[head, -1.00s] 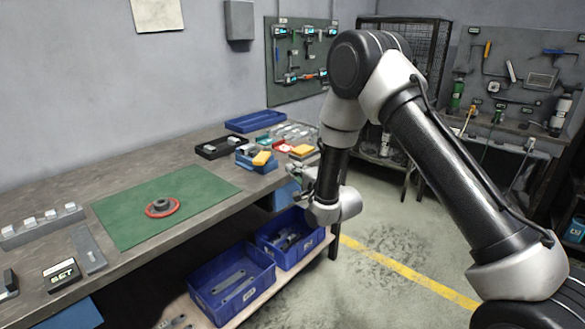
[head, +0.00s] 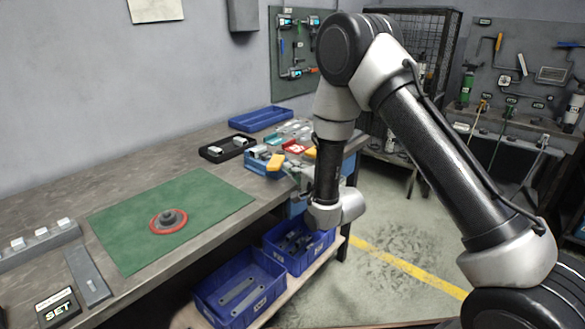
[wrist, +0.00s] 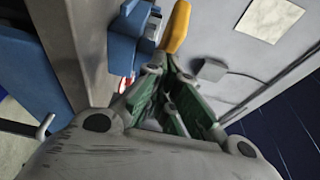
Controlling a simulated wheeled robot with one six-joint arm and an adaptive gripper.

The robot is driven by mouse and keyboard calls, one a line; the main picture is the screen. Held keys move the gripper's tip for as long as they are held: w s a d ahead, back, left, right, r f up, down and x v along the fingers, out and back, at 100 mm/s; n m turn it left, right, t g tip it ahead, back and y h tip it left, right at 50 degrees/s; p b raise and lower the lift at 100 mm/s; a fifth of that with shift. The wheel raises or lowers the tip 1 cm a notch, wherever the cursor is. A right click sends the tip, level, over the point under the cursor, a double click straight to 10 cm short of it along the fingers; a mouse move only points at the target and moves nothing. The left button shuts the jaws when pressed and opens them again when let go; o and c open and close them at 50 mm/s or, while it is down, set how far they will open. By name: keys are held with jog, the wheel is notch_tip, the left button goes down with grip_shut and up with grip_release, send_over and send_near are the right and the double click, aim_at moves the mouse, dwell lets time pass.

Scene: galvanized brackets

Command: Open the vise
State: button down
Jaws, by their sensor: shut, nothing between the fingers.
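A blue item with grey parts (wrist: 124,45) also shows at the top of the wrist view, beside a yellow piece (wrist: 178,27). My gripper (wrist: 164,76) is shut and empty, its fingers pointing toward these items.
A green mat (head: 210,195) with a red-ringed round part (head: 168,221) lies on the bench. A black tray (head: 213,151) and a blue tray (head: 262,117) stand behind. Blue bins (head: 208,299) sit on the shelf below. The floor (head: 395,215) right of the bench is open.

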aim_at(278, 171)
jog(key=shift+a, duration=0.15)
jog(key=shift+s+a+m+t+h, duration=0.15)
jog(key=shift+m+t+h, duration=0.15)
jog(key=shift+m+h, duration=0.15)
jog(key=shift+a+h, duration=0.15)
jog(key=shift+h, duration=0.1)
jog(key=shift+s+a+m+t+h, duration=0.25)
jog(key=shift+a+m+t+h, duration=0.45)
jog(key=shift+a+m+h, duration=0.55)
jog(key=shift+a, duration=0.75)
